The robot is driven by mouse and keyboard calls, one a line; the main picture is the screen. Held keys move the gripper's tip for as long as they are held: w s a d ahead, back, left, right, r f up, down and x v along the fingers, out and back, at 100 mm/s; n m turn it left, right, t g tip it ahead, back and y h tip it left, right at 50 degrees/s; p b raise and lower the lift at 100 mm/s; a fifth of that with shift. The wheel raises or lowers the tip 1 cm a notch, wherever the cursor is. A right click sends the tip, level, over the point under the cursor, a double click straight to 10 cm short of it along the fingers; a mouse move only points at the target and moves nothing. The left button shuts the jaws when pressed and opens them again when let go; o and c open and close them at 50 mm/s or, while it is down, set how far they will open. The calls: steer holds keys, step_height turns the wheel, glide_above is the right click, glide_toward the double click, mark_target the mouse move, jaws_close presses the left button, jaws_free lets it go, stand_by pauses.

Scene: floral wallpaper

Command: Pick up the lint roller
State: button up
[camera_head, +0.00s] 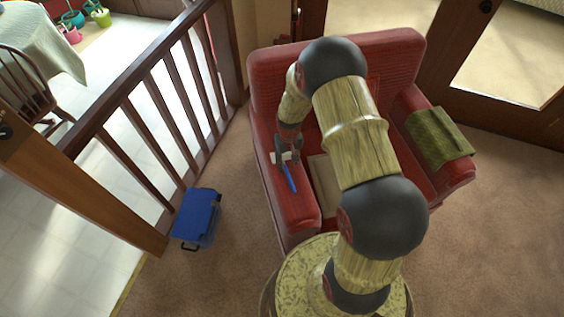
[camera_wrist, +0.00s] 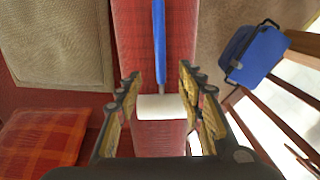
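The lint roller has a blue handle (camera_head: 289,178) and a white roller head (camera_head: 280,157). It lies on the left armrest of the red armchair (camera_head: 301,207) in the head view. In the wrist view the white head (camera_wrist: 162,107) shows between my two fingers, and the blue handle (camera_wrist: 159,40) runs away toward the top edge. My gripper (camera_wrist: 158,80) is open, with one finger on each side of the roller. It also shows in the head view (camera_head: 287,152), over the armrest at the roller's head end. I cannot tell whether the fingers touch the roller.
A beige cushion (camera_wrist: 58,42) and a red plaid cushion (camera_wrist: 42,138) lie on the seat side. A green cloth (camera_head: 439,137) hangs over the other armrest. A blue box (camera_head: 197,214) stands on the carpet beside a wooden railing (camera_head: 150,122).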

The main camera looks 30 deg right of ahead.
mark_target(287, 171)
steer(key=f+b, duration=0.1)
steer(key=f, duration=0.2)
steer(key=f+b, duration=0.1)
steer(key=f, duration=0.2)
steer(key=shift+w, duration=0.2)
steer(key=shift+r, duration=0.1)
steer(key=shift+c, duration=1.3)
jaws_close()
